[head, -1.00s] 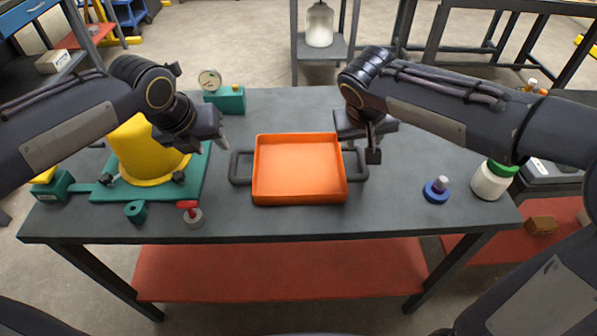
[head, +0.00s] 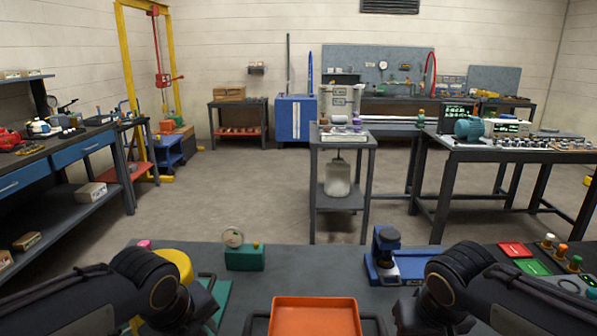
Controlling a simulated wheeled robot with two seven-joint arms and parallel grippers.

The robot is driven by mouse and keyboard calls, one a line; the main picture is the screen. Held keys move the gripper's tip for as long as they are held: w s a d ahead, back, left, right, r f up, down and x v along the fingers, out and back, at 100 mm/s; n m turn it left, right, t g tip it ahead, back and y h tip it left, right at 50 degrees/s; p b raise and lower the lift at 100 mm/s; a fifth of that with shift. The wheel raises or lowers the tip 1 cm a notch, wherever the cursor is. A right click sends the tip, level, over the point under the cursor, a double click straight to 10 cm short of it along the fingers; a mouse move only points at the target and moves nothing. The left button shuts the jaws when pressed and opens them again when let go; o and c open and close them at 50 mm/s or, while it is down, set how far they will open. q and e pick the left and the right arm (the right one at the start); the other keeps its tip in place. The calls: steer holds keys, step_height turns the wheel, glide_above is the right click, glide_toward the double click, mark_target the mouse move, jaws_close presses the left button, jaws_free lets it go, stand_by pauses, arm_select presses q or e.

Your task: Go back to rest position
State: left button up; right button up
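The fingers of both grippers are below or hidden at the frame's lower edge. An orange tray (head: 314,318) lies on the near table (head: 320,262) between the arms, its lower part cut off by the frame. The yellow motor (head: 176,262) is mostly hidden behind my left arm, on a green base (head: 222,296).
A green block with a round gauge (head: 245,257) and a blue device (head: 388,258) stand at the table's back. Red and green pads (head: 530,260) are at right. Beyond the open floor (head: 260,190) stand a cart (head: 343,165), side benches (head: 80,160) and a motor bench (head: 500,150).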

arm_select(q)
steer(key=s+a+r+n+h+p, duration=0.1)
steer(key=s+n+p, duration=0.2)
steer(key=s+n, duration=0.5)
steer(key=s+a+r+n+t+h+p, duration=0.1)
steer(key=s+n, duration=0.8)
steer(key=n, duration=1.1)
steer(key=shift+a+r+t+h+p, duration=0.15)
steer(key=shift+a+t+h+p, duration=0.2)
steer(key=shift+a+p, duration=0.45)
arm_select(e)
steer(key=s+r+m+t+y, duration=0.1)
steer(key=s+y, duration=0.3)
steer(key=s, duration=1.2)
steer(key=shift+s+a+r+m+t, duration=0.2)
steer(key=shift+s+r+m+t, duration=0.1)
steer(key=shift+r+t, duration=0.15)
arm_select(q)
steer(key=shift+d, duration=0.1)
